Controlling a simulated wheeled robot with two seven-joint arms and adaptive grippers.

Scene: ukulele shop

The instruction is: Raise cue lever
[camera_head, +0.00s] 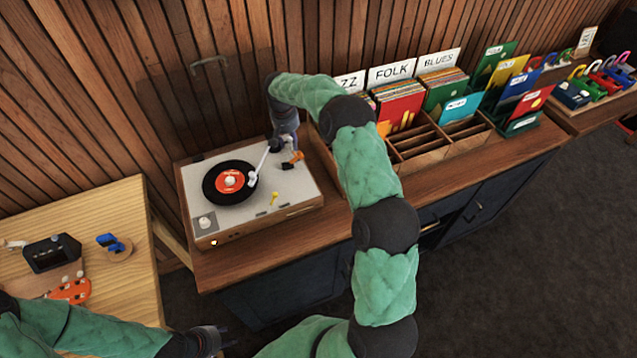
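The turntable (297,192) stands on the wooden counter with a black record with a red label (229,181) on its platter. Its white tonearm (262,163) reaches over the record's right side. A small orange-tipped lever (297,157) with a dark base, which looks like the cue lever, is at the deck's back right. A yellow piece (274,197) sits nearer the front. My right gripper (284,143) points down just behind the orange-tipped lever, close to the tonearm's base; contact and finger opening cannot be made out. My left gripper (218,340) is low at the bottom edge, away from the turntable.
Record bins (420,138) with folk and blues dividers stand right of the turntable. A light wooden table (128,282) at left holds a dark device (51,253) and small items. A slatted wall is close behind the turntable. The counter's front strip is clear.

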